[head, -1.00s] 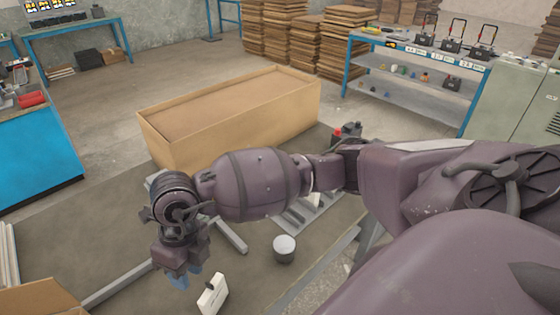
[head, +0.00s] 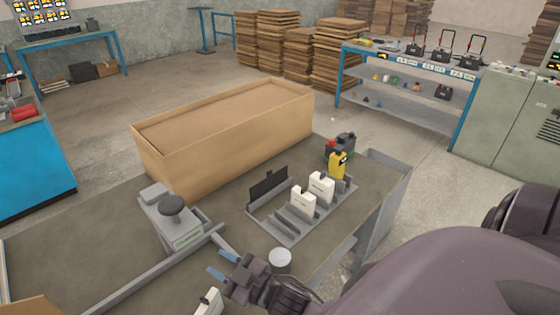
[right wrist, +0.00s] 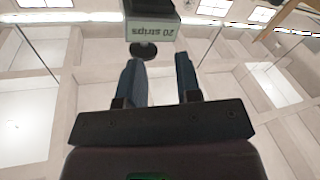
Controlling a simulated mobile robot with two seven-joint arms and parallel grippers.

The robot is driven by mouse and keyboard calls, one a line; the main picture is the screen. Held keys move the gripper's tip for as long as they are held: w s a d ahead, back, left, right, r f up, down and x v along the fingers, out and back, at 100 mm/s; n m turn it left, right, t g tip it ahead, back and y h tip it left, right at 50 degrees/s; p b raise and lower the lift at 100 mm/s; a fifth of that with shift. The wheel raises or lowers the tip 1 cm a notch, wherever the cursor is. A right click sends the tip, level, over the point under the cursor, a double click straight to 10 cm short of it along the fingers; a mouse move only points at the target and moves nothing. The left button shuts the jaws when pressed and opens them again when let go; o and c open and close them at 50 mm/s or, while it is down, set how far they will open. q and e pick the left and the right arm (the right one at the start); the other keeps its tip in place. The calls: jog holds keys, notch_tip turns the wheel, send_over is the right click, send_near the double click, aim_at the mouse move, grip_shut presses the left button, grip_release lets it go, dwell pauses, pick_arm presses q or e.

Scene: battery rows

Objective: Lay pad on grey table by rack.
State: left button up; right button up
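The grey-brown table (head: 90,225) fills the front. A similar white block (head: 208,302) stands at the bottom edge, partly cut off. I cannot tell which thing is the pad. My right gripper (head: 221,264) is low over the table, left of the rack's near end. It is open, with nothing between its fingers in the right wrist view (right wrist: 160,85). My left gripper is not in view.
A grey device with a black knob (head: 172,206) stands left of the rack. A white-topped round pot (head: 280,260) is right of my right gripper. A long grey bar (head: 150,272) crosses the table. A large cardboard box (head: 225,140) stands behind.

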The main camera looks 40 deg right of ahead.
jog(key=s+d+f+m+g+h, duration=0.5)
jog(key=s+d+f, duration=0.4)
jog(key=s+f, duration=0.2)
notch_tip(320, 180, down, 2)
jog(key=shift+f+m+g+h, duration=0.3)
jog(key=shift+m+g, duration=0.3)
jog(key=shift+m, duration=0.2)
